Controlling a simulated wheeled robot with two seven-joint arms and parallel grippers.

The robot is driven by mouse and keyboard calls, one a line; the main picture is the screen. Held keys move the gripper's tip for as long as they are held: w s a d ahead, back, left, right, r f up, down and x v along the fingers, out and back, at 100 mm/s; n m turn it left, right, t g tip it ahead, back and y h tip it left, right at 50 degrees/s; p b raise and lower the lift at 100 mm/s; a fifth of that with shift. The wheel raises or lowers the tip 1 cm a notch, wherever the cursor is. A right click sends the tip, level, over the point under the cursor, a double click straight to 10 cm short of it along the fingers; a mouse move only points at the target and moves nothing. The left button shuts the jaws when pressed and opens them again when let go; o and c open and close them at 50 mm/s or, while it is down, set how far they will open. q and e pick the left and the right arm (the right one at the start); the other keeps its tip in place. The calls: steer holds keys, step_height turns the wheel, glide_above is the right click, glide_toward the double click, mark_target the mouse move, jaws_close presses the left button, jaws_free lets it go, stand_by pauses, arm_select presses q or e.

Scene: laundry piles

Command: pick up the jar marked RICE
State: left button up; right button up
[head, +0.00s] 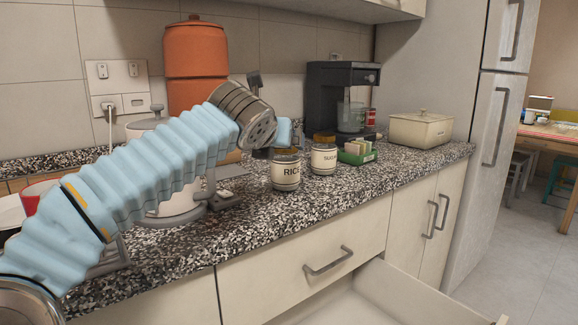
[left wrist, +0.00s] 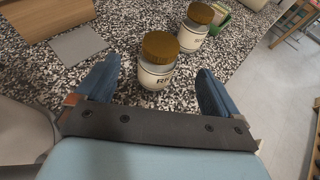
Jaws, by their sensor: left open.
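The jar marked RICE (head: 286,174) stands upright on the speckled counter, with a brown lid and a pale label. In the left wrist view the same jar (left wrist: 155,74) lies ahead, between the lines of my two fingers, and part of its label shows. My left gripper (left wrist: 158,68) is open and empty, with its blue fingers apart on either side of the jar's picture. In the head view my left gripper (head: 284,131) is just above and behind the jar's lid. I cannot tell whether it touches. My right gripper is in neither view.
A similar jar marked SUGAR (head: 324,159) stands close right of the RICE jar. Beyond are a green box of packets (head: 357,153), a black coffee maker (head: 322,92) and a cream bin (head: 421,129). An open drawer (head: 400,290) juts out below the counter (head: 220,235).

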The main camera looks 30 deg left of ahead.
mark_target(286, 166)
arm_select(q)
steer(key=p+x, duration=0.1)
steer(key=x, duration=0.8)
steer(key=shift+w, duration=0.4)
jaws_close()
